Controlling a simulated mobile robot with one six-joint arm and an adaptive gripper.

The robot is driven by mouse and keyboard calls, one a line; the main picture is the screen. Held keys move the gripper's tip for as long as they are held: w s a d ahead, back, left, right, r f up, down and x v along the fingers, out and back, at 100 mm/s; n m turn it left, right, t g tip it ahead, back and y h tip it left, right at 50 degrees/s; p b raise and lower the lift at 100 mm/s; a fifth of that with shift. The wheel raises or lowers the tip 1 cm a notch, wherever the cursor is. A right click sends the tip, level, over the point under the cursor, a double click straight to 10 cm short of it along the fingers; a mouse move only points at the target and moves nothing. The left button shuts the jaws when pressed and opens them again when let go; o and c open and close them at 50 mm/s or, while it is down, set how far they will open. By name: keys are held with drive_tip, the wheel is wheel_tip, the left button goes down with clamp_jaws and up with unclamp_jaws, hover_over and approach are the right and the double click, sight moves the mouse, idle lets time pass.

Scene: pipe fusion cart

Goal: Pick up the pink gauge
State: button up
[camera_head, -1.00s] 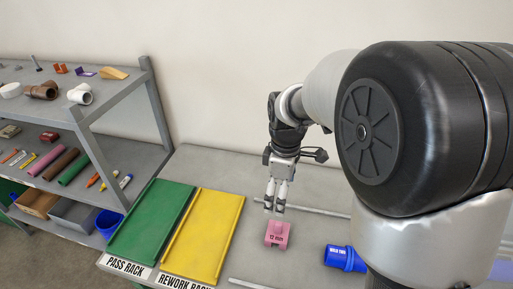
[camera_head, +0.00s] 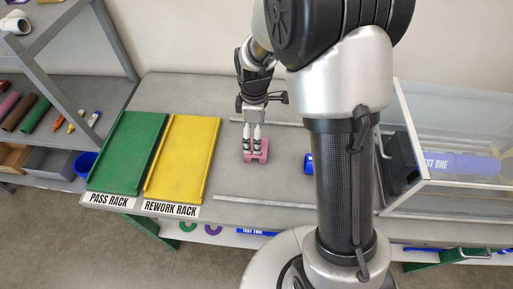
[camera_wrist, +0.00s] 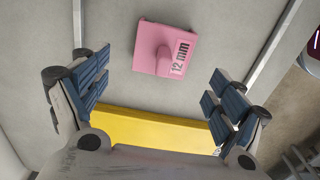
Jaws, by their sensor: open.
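The pink gauge (camera_head: 263,153) sits on the grey worktop, right of the yellow rack. I cannot tell the exact height of the fingertips.
The green pass rack (camera_head: 128,150) and yellow rework rack (camera_head: 183,160) lie left of the gauge. A blue cup (camera_head: 308,164) is to the right, partly hidden by my arm. Metal rails (camera_head: 255,201) run in front and behind. A clear-walled bin (camera_head: 450,195) stands at right.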

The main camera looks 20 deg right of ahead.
drive_tip(key=f, duration=0.1)
drive_tip(key=f+b, duration=0.1)
drive_tip(key=f, duration=0.1)
drive_tip(key=f+b, duration=0.1)
drive_tip(key=f, duration=0.1)
drive_tip(key=shift+s+d, duration=0.2)
drive_tip(key=shift+s, duration=0.05)
drive_tip(key=c, duration=1.1)
drive_tip(key=shift+r, duration=0.15)
drive_tip(key=shift+c, duration=0.2)
